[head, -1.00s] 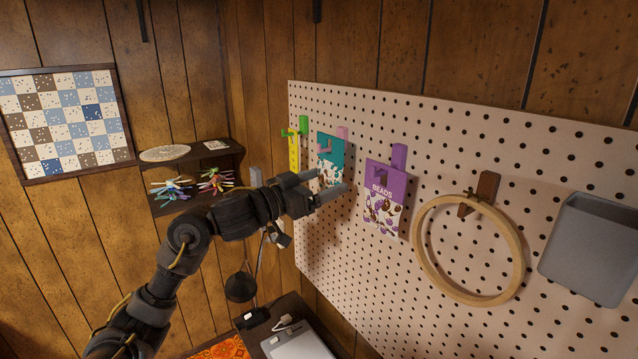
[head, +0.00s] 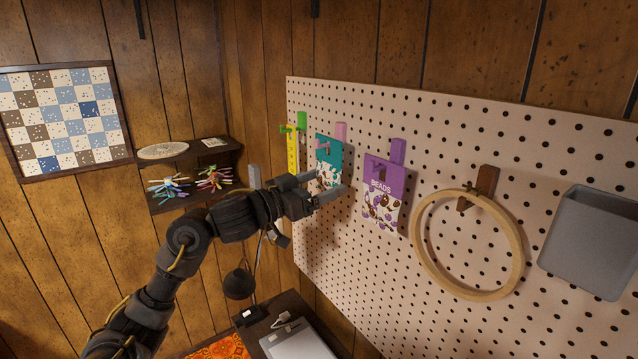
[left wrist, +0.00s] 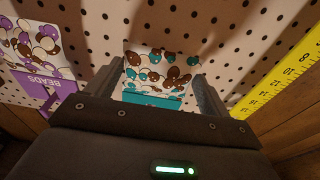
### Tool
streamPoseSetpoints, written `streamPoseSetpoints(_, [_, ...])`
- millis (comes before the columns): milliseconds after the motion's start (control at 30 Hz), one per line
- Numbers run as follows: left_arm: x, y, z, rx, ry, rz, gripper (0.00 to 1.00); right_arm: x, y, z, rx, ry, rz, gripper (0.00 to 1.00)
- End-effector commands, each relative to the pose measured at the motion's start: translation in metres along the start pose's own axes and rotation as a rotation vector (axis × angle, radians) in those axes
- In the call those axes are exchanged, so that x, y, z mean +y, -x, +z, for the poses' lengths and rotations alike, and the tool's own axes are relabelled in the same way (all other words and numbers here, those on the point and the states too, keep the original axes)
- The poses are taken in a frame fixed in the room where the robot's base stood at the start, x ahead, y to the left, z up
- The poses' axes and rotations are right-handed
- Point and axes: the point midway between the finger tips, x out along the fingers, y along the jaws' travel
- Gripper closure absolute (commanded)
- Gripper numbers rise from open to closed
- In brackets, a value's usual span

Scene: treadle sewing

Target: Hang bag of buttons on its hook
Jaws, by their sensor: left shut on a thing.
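The bag of buttons has a teal top (head: 328,152) and a clear lower part with brown, teal and white buttons. It hangs upright close to the pegboard at a pink hook (head: 341,131). The hook's front end shows in front of the teal top, so the hook seems to pass through it. My left gripper (head: 332,184) is shut on the lower part of the bag from its sides. In the left wrist view the bag (left wrist: 160,72) sits between the two fingers, teal edge toward the gripper. My right gripper is not in view.
The pegboard (head: 330,240) holds a yellow tape measure (head: 292,150) on a green hook to the left. To the right are a purple beads bag (head: 382,195) on a purple hook, a wooden hoop (head: 419,243) and a grey bin (head: 592,245). A shelf (head: 200,198) stands behind my arm.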

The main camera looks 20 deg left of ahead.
Motion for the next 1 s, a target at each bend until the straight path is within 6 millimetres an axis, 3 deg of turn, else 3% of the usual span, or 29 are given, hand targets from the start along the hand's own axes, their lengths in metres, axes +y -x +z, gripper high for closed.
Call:
streamPoseSetpoints(400, [0.0, 0.0, 0.003, 0.0, 0.001, 0.0, 0.42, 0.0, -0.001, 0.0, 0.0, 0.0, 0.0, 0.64])
streamPoseSetpoints(433, [0.0, 0.0, 0.003, 0.0, 0.001, 0.0, 0.15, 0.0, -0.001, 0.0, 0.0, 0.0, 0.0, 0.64])
streamPoseSetpoints(567, [0.0, 0.0, 0.003, 0.0, 0.001, 0.0, 0.0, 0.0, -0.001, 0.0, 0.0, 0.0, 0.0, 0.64])
streamPoseSetpoints(833, [0.0, 0.004, 0.004, 0.0, 0.0, -0.001, 0.0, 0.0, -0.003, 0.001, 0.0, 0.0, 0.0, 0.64])
streamPoseSetpoints(1000, [-0.001, 0.027, 0.007, -0.001, -0.005, -0.002, 0.0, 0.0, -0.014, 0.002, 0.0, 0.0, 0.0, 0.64])
